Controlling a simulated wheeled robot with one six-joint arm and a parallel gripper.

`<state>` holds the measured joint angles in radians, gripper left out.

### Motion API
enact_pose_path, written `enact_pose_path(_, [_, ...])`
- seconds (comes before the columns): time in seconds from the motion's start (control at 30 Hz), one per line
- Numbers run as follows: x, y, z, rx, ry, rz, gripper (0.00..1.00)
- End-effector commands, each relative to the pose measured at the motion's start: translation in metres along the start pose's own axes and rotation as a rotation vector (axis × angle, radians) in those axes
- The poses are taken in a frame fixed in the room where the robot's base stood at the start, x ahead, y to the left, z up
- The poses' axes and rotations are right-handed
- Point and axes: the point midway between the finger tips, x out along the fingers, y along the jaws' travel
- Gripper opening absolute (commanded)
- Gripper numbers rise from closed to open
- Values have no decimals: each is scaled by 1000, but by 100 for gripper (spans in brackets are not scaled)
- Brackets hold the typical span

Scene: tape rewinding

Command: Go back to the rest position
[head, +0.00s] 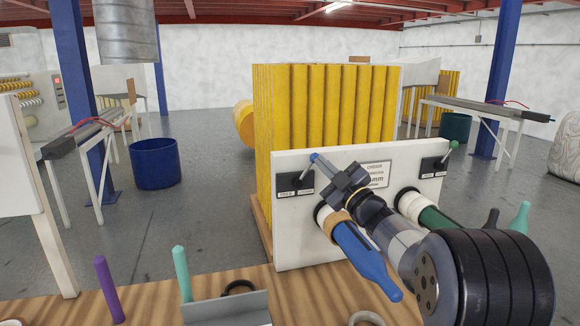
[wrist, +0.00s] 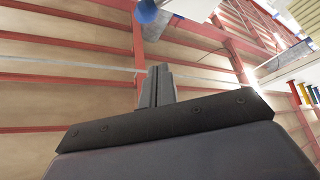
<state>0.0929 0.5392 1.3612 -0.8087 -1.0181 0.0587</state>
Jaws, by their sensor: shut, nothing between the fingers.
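My gripper (head: 343,178) is in front of the white machine panel (head: 290,240), beside the left switch (head: 295,182) and its blue-tipped lever. In the wrist view my gripper's fingers (wrist: 157,86) are shut and empty, with a blue round tip (wrist: 146,11) beyond them. I cannot tell from the head view whether the gripper touches the lever. A blue spindle (head: 368,262) with a brown ring (head: 336,224) sticks out below the gripper. A green spindle (head: 436,220) is to the right, partly hidden by my arm. The right switch (head: 433,167) has a green-tipped lever.
A wooden table (head: 150,302) is in front, with a purple peg (head: 108,290), a teal peg (head: 182,272), a grey holder (head: 228,309) and a pale ring (head: 366,319). A yellow ribbed block (head: 325,105) stands behind the panel. Blue bin (head: 155,165) and open floor are at left.

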Motion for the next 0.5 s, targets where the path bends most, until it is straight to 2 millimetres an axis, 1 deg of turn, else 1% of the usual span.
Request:
enact_pose_path(0.03, [-12,0,1,-5,-4,0,0])
enact_pose_path(0.17, [-38,1,0,-6,-2,0,0])
enact_pose_path(0.2, [-21,2,-3,-5,3,-5,0])
enact_pose_path(0.3, [1,1,-3,-5,1,-6,0])
enact_pose_path(0.4, [21,0,-3,-5,1,-6,0])
enact_pose_path(0.5, [30,-4,-7,-90,-11,-59,0])
